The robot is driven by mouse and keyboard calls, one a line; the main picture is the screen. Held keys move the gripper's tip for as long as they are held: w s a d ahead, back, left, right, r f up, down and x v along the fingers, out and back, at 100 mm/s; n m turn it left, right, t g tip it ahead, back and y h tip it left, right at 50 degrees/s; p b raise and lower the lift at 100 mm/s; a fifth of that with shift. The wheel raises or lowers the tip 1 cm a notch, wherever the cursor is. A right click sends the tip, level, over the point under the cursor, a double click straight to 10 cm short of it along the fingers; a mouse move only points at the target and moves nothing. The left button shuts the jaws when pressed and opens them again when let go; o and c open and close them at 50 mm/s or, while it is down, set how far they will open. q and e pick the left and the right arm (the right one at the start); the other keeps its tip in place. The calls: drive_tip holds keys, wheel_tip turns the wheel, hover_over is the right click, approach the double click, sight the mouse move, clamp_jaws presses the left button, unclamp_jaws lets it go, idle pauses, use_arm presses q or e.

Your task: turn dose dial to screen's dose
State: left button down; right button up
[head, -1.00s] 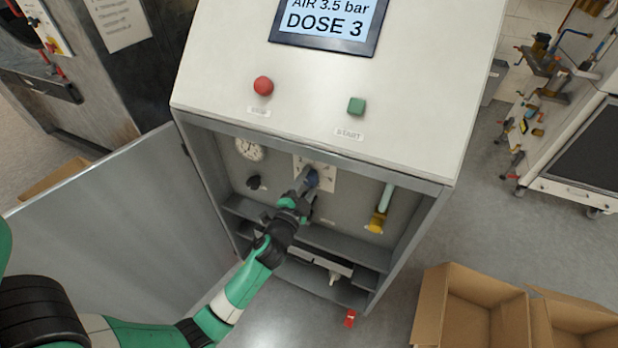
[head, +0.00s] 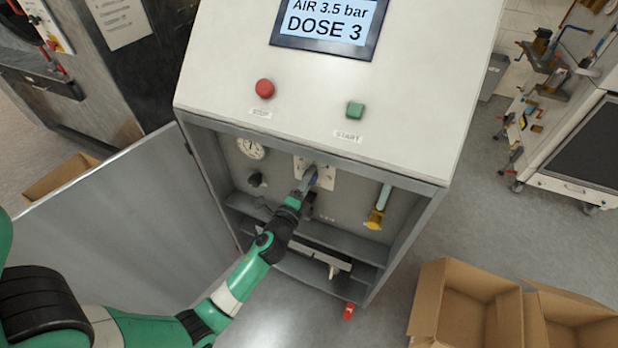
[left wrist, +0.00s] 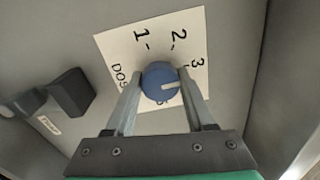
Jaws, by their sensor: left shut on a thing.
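The blue dose dial (left wrist: 159,84) sits on a white plate (left wrist: 113,47) marked 1, 2 and 3 in the left wrist view. Its white pointer line points right, a little below the 3; part of the plate there is hidden by a finger. My left gripper (left wrist: 160,92) is shut on the dial, one finger on each side. In the head view my left gripper (head: 309,181) reaches into the open cabinet and largely hides the dial. The screen (head: 328,22) reads AIR 3.5 bar and DOSE 3. My right gripper is not in view.
A black knob (left wrist: 71,91) is left of the plate. A gauge (head: 250,148) and a yellow-ended tube (head: 375,219) flank the dial inside the cabinet. The open door (head: 130,230) stands left. The red stop (head: 265,88) and green start (head: 355,109) buttons are above.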

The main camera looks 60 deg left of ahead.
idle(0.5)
use_arm(q)
drive_tip(key=shift+c, duration=1.3)
unclamp_jaws()
drive_tip(key=v, duration=1.1)
drive_tip(key=shift+s+d+b, duration=0.2)
drive_tip(key=shift+s+b, duration=0.05)
drive_tip(key=shift+b, duration=0.15)
